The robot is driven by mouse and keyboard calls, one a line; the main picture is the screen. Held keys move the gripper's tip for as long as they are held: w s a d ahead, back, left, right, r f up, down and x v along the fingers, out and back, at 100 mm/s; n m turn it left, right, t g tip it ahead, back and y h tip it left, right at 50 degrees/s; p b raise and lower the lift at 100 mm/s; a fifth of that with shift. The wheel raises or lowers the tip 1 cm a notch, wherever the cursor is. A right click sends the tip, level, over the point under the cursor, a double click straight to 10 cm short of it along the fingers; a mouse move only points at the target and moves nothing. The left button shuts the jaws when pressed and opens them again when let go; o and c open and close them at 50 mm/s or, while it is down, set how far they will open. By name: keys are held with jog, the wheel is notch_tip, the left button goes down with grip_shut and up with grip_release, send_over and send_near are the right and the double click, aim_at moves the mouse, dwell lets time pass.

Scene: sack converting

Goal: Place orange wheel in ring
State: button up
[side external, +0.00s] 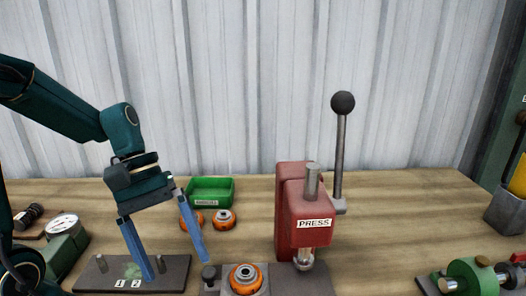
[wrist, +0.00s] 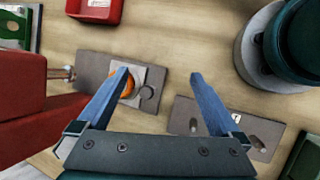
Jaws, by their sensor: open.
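One orange wheel (side external: 245,279) with a grey hub sits on the grey plate at the foot of the red press. In the wrist view this orange wheel (wrist: 129,86) is partly covered by my left finger. Two more orange wheels, one at the left (side external: 190,218) and one at the right (side external: 223,219), stand on the table in front of the green bin. I cannot make out a separate ring; the seat under the wheel at the press is mostly hidden. My gripper (side external: 176,268) is open and empty, pointing down above the "1 2" plate; its fingers also show in the wrist view (wrist: 159,76).
The red press (side external: 305,215) stands right of centre with a tall black-knobbed lever. A dark plate marked 1 and 2 (side external: 175,282) lies under my gripper. A green bin (side external: 212,190) stands behind. A gauge (side external: 62,226) is at left. The table behind the press is clear.

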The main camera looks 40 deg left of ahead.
jog(key=s+r+m+t+y, duration=0.1)
jog(key=m+t+y, duration=0.1)
jog(key=m, duration=0.1)
jog(key=s+r+m+t+y, duration=0.1)
jog(key=r+m+t+y, duration=0.1)
jog(key=m, duration=0.1)
jog(key=a+r+m+t+y, duration=0.1)
jog(key=r+m+t+y, duration=0.1)
jog(key=m, duration=0.1)
jog(key=shift+s+m, duration=0.4)
